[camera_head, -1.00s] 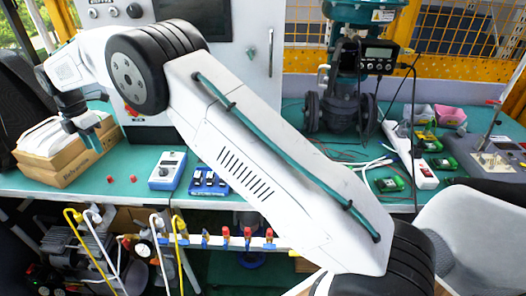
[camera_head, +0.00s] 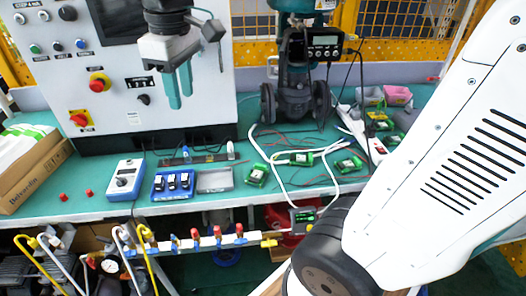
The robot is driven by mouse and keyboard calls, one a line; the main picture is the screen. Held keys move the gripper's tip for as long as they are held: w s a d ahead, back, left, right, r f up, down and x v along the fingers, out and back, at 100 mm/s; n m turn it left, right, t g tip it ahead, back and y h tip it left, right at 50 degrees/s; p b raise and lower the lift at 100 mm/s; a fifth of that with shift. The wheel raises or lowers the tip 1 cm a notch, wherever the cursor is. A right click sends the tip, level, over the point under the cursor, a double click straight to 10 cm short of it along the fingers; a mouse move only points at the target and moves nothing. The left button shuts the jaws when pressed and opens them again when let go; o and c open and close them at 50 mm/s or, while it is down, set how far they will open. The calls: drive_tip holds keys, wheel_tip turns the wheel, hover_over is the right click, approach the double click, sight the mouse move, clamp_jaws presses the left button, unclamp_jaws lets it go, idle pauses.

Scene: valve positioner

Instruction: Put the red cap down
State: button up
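Two small red caps lie on the green bench top at the left, one red cap (camera_head: 62,197) a little left of the other red cap (camera_head: 88,193). My gripper (camera_head: 178,92) hangs above the bench, in front of the white control panel, with its two teal fingers pointing down. The fingers sit close together in this view, and I cannot tell how wide the gap is. No red cap shows between them. Both caps on the bench are well below and to the left of the fingertips.
Below the gripper are a blue meter (camera_head: 125,180), a blue tray of black parts (camera_head: 172,183) and a grey tray (camera_head: 215,180). A cardboard box (camera_head: 38,172) stands at far left. Green modules and white cables cover the bench's middle. Bare bench lies around the caps.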

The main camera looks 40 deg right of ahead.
drive_tip(key=s+d+f+m, duration=0.2)
drive_tip(key=s+f+m, duration=0.1)
drive_tip(key=s, duration=0.5)
drive_tip(key=s+d+f+m, duration=0.3)
drive_tip(key=s+f+m, duration=0.1)
drive_tip(key=s, duration=0.5)
drive_tip(key=shift+s+f, duration=0.2)
drive_tip(key=shift+f, duration=0.1)
